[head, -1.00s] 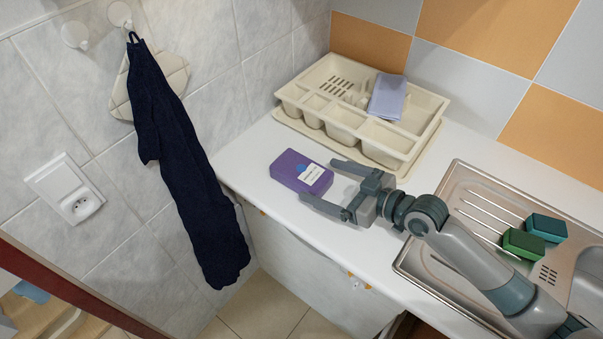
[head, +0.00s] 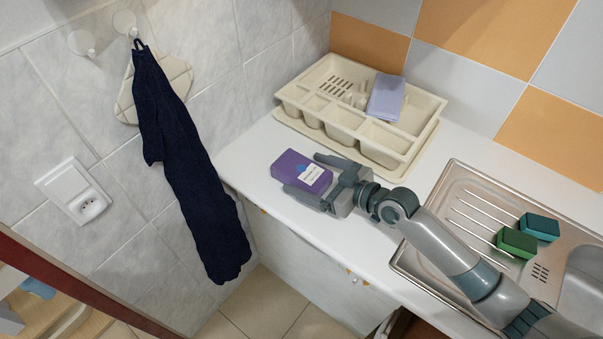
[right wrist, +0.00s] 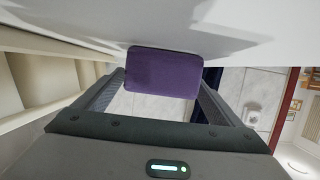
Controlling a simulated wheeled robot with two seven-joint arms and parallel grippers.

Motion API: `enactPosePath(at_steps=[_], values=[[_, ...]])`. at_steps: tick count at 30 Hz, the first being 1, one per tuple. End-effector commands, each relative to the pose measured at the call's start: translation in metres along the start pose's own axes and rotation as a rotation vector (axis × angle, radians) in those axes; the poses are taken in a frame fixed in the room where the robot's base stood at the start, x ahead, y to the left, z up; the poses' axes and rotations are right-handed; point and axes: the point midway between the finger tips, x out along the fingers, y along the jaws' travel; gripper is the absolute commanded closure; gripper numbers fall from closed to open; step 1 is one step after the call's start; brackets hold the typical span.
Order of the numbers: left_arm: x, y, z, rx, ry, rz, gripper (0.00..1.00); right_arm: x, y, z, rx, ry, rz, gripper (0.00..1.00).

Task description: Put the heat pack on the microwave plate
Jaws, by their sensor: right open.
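The heat pack is a purple block with a white and blue label (head: 296,167), lying on the white counter. In the right wrist view the purple heat pack (right wrist: 163,72) shows at the far end of the jaws, between the two fingers. My right gripper (head: 303,174) is open, with one finger along each side of the pack's near part. I cannot tell whether the fingers touch it. No microwave plate is in view. My left gripper is not in view.
A cream cutlery tray (head: 430,103) with a lilac cloth (head: 386,97) stands just behind the gripper. A steel sink (head: 455,178) with two sponges is at the right. A dark blue towel (head: 185,150) hangs at the left. The counter's front edge is close.

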Motion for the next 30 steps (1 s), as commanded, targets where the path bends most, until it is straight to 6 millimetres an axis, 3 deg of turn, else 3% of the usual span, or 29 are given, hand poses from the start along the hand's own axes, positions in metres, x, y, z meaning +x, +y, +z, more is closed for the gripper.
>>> enactPosePath(at_steps=[1,8,10,11,20,30], values=[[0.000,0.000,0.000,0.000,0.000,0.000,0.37,0.000,0.000,0.000,0.000,0.000,0.000,0.16],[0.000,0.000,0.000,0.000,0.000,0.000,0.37,0.000,0.000,0.000,0.000,0.000,0.000,0.69],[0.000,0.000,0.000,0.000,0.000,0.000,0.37,0.000,0.000,-0.002,0.000,0.003,0.001,0.69],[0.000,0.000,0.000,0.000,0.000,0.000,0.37,0.000,0.000,-0.002,0.000,0.003,0.001,0.74],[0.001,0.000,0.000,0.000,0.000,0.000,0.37,-0.001,0.001,-0.004,0.000,0.004,0.000,0.74],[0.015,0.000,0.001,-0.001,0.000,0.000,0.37,-0.011,0.001,-0.039,-0.004,0.009,0.000,0.74]])
